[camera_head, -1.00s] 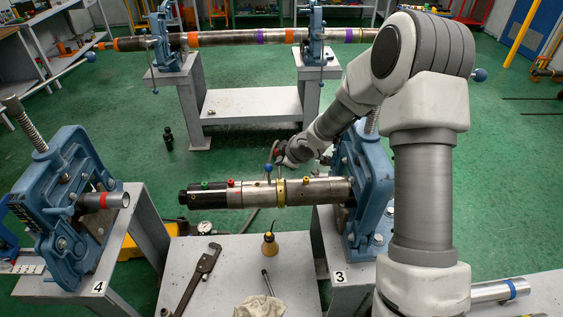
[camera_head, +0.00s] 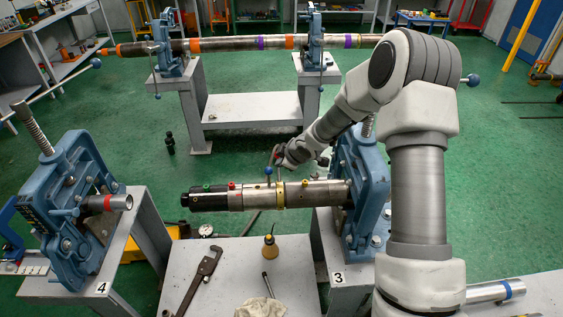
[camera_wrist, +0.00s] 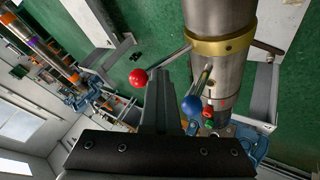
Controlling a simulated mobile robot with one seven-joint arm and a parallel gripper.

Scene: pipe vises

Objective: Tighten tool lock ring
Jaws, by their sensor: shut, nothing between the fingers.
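The tool (camera_head: 240,197) is a steel cylinder with a black left end, held level by the blue vise (camera_head: 358,190) at station 3. Its brass lock ring (camera_head: 280,194) has handles; in the wrist view the ring (camera_wrist: 222,45) carries a rod with a red ball (camera_wrist: 138,78) and a rod with a blue ball (camera_wrist: 192,105). My gripper (camera_head: 281,157) is just above and behind the ring in the head view. In the wrist view my gripper (camera_wrist: 158,78) is shut and empty, with its fingertips beside the red-ball rod. I cannot tell whether they touch it.
A low table holds a pipe wrench (camera_head: 200,283), an oil can (camera_head: 270,246) and a cloth. The vise (camera_head: 75,205) at station 4 stands left with a short pipe. A long pipe (camera_head: 240,43) lies across two vises behind. Green floor lies open between.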

